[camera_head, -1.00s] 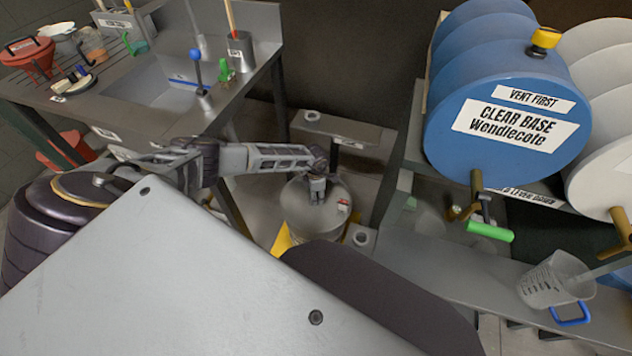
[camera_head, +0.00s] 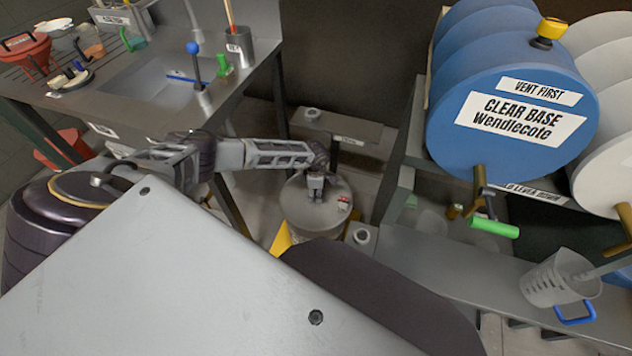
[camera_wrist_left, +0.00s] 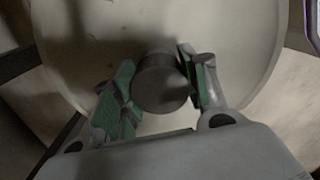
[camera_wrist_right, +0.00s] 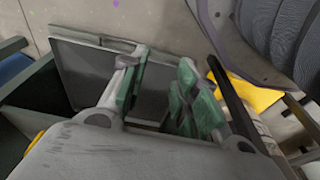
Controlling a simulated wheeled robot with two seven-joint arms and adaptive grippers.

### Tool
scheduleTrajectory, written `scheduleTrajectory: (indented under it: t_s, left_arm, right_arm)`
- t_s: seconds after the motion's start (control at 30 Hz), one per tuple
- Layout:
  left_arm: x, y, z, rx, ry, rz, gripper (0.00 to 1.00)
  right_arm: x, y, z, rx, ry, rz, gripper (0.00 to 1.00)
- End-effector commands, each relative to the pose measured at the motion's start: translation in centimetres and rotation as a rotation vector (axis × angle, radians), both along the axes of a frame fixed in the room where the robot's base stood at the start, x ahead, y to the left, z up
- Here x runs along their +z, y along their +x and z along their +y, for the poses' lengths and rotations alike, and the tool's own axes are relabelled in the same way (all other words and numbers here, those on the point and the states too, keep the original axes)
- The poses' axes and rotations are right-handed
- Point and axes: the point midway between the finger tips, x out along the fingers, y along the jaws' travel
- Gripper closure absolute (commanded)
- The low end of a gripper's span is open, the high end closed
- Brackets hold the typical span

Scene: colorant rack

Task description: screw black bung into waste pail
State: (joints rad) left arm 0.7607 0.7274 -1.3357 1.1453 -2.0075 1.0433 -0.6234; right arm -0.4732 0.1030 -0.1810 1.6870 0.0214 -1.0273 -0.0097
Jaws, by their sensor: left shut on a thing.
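The waste pail (camera_head: 312,218) stands on the floor below the bench and the drum rack, its round pale lid facing up. Its top also fills much of the left wrist view (camera_wrist_left: 225,35). My left gripper (camera_head: 315,194) reaches down over the lid. In the left wrist view its green-padded fingers (camera_wrist_left: 157,88) are shut on the round dark black bung (camera_wrist_left: 162,85) over the pail top. Whether the bung sits in its hole or just above it I cannot tell. My right gripper (camera_wrist_right: 161,68) is open and empty, seen only in the right wrist view.
A small red-and-white item (camera_head: 344,202) sits on the lid's right side. Blue drums (camera_head: 515,130) on a rack stand to the right, a green-handled tap (camera_head: 493,227) hanging below. A jug (camera_head: 560,280) stands on the lower shelf. The sink bench (camera_head: 160,85) is at left.

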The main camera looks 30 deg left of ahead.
Motion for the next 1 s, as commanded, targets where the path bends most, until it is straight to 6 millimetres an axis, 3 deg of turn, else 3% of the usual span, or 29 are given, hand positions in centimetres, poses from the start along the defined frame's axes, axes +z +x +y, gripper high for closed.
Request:
scheduleTrajectory:
  t_s: [0.27, 0.7, 1.0]
  left_arm:
    - [-0.1, 0.0, 0.1, -0.083, 0.003, -0.001, 0.81]
    - [-0.1, 0.1, 0.1, -0.209, 0.002, -0.001, 0.81]
    - [-0.1, 0.1, 0.1, -0.295, 0.001, -0.002, 0.81]
  right_arm:
    - [0.9, -0.6, 0.4, 0.003, 0.004, 0.019, 0.69]
    - [3.3, 0.4, 0.9, 0.006, 0.011, 0.015, 0.69]
    - [4.4, -0.4, 1.2, 0.008, 0.015, 0.035, 0.69]
